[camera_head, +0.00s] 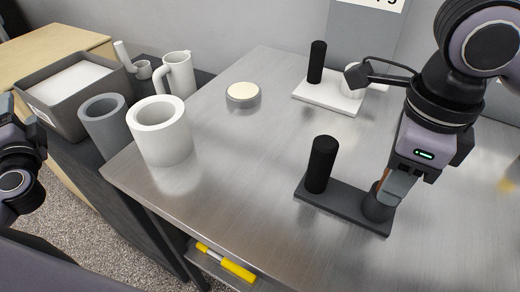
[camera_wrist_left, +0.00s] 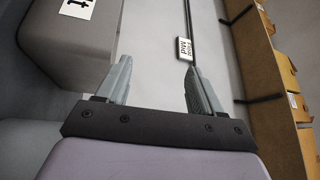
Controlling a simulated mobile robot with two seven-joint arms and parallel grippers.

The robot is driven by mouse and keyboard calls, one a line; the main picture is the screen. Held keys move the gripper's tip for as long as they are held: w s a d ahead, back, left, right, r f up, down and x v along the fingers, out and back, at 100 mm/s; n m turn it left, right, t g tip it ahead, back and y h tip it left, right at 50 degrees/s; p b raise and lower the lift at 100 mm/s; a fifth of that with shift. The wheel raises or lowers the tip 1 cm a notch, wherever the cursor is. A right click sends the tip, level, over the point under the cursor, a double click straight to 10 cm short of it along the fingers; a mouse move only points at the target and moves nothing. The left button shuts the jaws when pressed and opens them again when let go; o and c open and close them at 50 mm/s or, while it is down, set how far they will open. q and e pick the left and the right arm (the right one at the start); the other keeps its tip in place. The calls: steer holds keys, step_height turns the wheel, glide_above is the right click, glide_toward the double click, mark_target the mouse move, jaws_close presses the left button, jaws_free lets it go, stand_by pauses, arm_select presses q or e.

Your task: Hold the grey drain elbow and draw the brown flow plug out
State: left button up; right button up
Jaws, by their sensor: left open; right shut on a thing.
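The dark grey fitting, which looks like the grey drain elbow (camera_head: 346,203), lies on the metal table. It has a flat base, a tall black post (camera_head: 321,164) at its left end and a short round socket (camera_head: 376,204) at its right end. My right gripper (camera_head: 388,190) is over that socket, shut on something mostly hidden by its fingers. A thin brown strip, likely the brown flow plug (camera_head: 382,177), shows beside the fingers. Whether it sits in the socket I cannot tell. My left gripper (camera_wrist_left: 157,85) is open and empty, away from the table.
A similar white fitting (camera_head: 328,97) with a black post stands behind. The table's front middle is clear.

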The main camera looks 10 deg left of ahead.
arm_select(q)
steer(key=w+d+r+n+t+h, duration=0.1)
steer(key=w+d+r+h, duration=0.25)
steer(key=d, duration=0.45)
steer(key=w+d+r+h, duration=0.2)
steer(key=w+d+h, duration=0.3)
steer(key=d, duration=0.4)
steer(key=w+d+r+n+t+h, duration=0.1)
steer(key=w+d+r+h, duration=0.1)
steer(key=w+d+h, duration=0.45)
steer(key=m+g+h, duration=0.7)
steer(key=g+h, duration=0.3)
steer(key=h, duration=0.1)
glide_toward(331, 162)
steer(key=w+a+f, duration=0.1)
steer(key=shift+a+f+x, duration=0.1)
steer(key=shift+f+x, duration=0.05)
steer(key=shift+x, duration=2.9)
steer(key=shift+a+f+x, duration=0.1)
steer(key=shift+f+x, duration=0.05)
steer(key=shift+x, duration=2.9)
steer(key=shift+w, duration=0.1)
steer(key=c, duration=1.2)
